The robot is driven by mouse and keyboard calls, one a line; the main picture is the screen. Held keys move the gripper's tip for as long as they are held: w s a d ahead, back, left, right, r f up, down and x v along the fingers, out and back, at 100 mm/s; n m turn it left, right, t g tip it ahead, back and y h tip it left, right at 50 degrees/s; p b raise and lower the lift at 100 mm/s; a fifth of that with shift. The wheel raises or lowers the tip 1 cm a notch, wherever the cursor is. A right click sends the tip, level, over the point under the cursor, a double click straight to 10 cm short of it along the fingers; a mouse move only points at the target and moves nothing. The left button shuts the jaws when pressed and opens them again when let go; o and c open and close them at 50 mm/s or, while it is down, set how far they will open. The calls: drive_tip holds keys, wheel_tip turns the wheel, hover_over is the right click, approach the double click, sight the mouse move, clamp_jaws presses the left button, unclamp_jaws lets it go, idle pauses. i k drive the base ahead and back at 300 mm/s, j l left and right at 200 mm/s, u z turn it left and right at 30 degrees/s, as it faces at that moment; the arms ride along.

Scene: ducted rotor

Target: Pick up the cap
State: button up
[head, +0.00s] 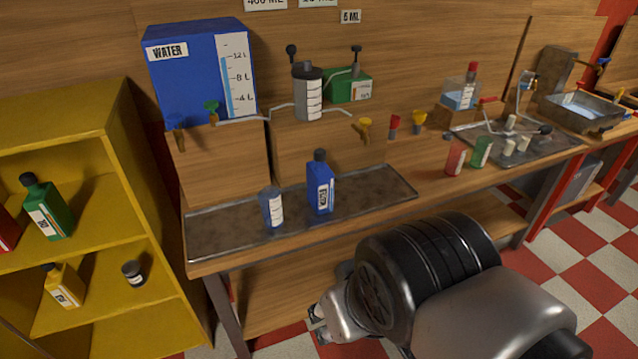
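A blue bottle (320,190) with a white label stands upright on a grey metal tray (225,232) on the bench. A dark cap (320,156) sits on its neck. Other bottles also have dark caps, so I cannot tell which cap is meant. My gripper (316,325) is at the lower middle, in front of the bench and lower than the tray, apart from the bottle. Its fingers are small and partly hidden by my arm, and I cannot tell whether they are open. No object shows in it.
A blue water tank (200,75) and a dispenser (308,92) stand behind. Cups (455,158) are on the right. A yellow shelf (90,130) with a green bottle (46,207) is left. The tray's right part is clear.

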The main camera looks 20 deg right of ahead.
sight(320, 154)
drive_tip(key=i+l+u, duration=0.2)
drive_tip(key=i+l, duration=0.15)
drive_tip(key=l, duration=0.25)
drive_tip(key=i+l+u, duration=0.1)
drive_tip(key=l, duration=0.2)
drive_tip(key=i+l+u, duration=0.1)
drive_tip(key=l, duration=0.25)
drive_tip(key=i+l+u, duration=0.1)
drive_tip(key=i+l, duration=0.15)
drive_tip(key=i+l+u, duration=0.1)
drive_tip(key=l, duration=0.35)
